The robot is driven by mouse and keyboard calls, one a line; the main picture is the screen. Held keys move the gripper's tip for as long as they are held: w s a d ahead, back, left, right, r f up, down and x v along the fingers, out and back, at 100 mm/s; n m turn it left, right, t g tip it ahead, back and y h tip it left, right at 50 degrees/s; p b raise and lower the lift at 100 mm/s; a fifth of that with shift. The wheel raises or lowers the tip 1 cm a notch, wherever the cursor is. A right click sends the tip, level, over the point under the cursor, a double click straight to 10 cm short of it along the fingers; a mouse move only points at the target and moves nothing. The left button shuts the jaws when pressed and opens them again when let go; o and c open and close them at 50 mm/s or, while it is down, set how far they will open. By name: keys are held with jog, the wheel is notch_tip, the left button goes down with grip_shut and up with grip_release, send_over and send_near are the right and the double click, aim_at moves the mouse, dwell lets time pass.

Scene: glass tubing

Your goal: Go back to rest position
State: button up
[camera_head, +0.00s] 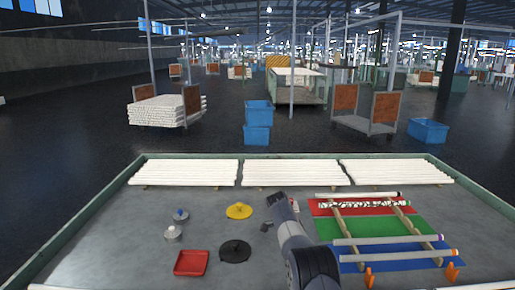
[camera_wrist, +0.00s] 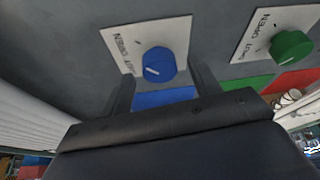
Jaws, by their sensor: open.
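My gripper shows in the wrist view (camera_wrist: 165,85) with its two dark fingers apart and nothing held between them. Just beyond the fingertips is a round blue knob (camera_wrist: 158,66) on a white label plate (camera_wrist: 122,40). I cannot tell whether a finger touches the knob. In the head view my arm reaches from the bottom edge over the middle of the table, and the fingers are too small to make out there.
A green knob (camera_wrist: 291,47) sits right of the blue one. The table (camera_head: 130,235) has a raised rim. White tubes (camera_head: 186,172) lie at the back. Right are red, green (camera_head: 375,226) and blue mats with tubes on wooden rails. A red tray (camera_head: 191,263) and yellow disc (camera_head: 239,211) lie left.

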jog(key=shift+d+f, duration=0.2)
jog(key=shift+f, duration=0.3)
jog(key=n+t+b, duration=0.1)
jog(key=n, duration=0.2)
jog(key=shift+b, duration=0.35)
jog(key=n, duration=0.2)
jog(key=n+t+y, duration=0.1)
jog(key=n, duration=0.1)
jog(key=shift+s+d+r+n+t+y, duration=0.1)
jog(key=shift+s+r+n+t+y, duration=0.1)
jog(key=shift+n+t+y, duration=0.15)
jog(key=n+p, duration=0.1)
jog(key=n, duration=0.1)
jog(key=n+y+p, duration=0.1)
jog(key=n+p, duration=0.1)
jog(key=n, duration=0.1)
jog(key=shift+d+t+y, duration=0.15)
jog(key=shift+t+y, duration=0.1)
jog(key=shift+t, duration=0.1)
jog(key=shift+d+f+n+y+p, duration=0.1)
jog(key=shift+n+y+p, duration=0.45)
jog(key=shift+n+p, duration=0.6)
jog(key=shift+d+n+y+p, duration=0.1)
jog(key=shift+n+y+p, duration=0.5)
jog(key=shift+n, duration=1)
jog(key=shift+s+r, duration=0.3)
jog(key=shift+r, duration=0.35)
jog(key=shift+r, duration=0.1)
